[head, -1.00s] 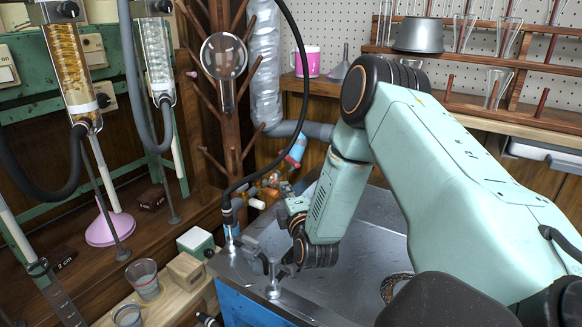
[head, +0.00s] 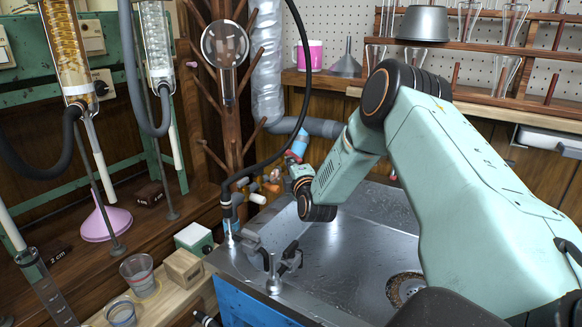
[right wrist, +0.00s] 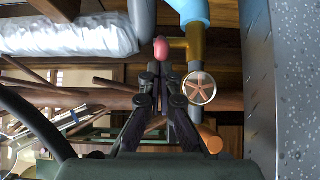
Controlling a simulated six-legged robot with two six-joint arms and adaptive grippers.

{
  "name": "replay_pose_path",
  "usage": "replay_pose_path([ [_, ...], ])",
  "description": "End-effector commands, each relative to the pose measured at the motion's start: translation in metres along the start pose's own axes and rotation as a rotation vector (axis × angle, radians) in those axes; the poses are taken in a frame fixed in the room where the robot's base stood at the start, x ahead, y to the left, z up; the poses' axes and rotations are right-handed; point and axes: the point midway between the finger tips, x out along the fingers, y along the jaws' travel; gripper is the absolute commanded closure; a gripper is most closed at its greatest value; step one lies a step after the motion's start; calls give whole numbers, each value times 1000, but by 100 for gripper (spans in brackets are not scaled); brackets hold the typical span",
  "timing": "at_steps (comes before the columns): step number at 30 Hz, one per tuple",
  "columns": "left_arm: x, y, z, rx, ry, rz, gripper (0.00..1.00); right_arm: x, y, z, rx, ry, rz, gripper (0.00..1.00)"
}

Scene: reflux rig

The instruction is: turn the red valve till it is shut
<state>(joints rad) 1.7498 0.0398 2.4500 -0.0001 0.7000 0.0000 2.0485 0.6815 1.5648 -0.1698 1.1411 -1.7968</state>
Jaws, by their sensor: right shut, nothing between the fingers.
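A red rounded handle end (right wrist: 161,48) shows in the right wrist view beside a brass pipe fitting (right wrist: 194,43) under a light blue pipe (right wrist: 190,10). A small red part (head: 291,156) also shows by the blue pipe in the head view. My right gripper (right wrist: 156,78) is shut and empty, its fingertips pointing at the red end and just short of it in the picture; contact cannot be told. In the head view the right gripper (head: 296,174) is partly hidden by its wrist. A round handwheel with copper-coloured spokes (right wrist: 200,88) is right of the fingers. My left gripper is not in view.
A metal sink (head: 340,265) lies below my right arm, with a tap (head: 273,275) at its front left. A black hose (head: 305,90) loops near the pipes. A wooden peg stand (head: 226,130) and grey duct (head: 318,128) stand close behind.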

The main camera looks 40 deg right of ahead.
Motion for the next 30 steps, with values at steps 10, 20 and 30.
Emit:
replay_pose_path([
  [10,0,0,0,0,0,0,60,0,0,1,0,1,0,100],
  [20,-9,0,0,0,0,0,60,0,1,3,0,53,-1,100],
  [30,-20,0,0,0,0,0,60,0,1,5,-1,117,-1,100],
])
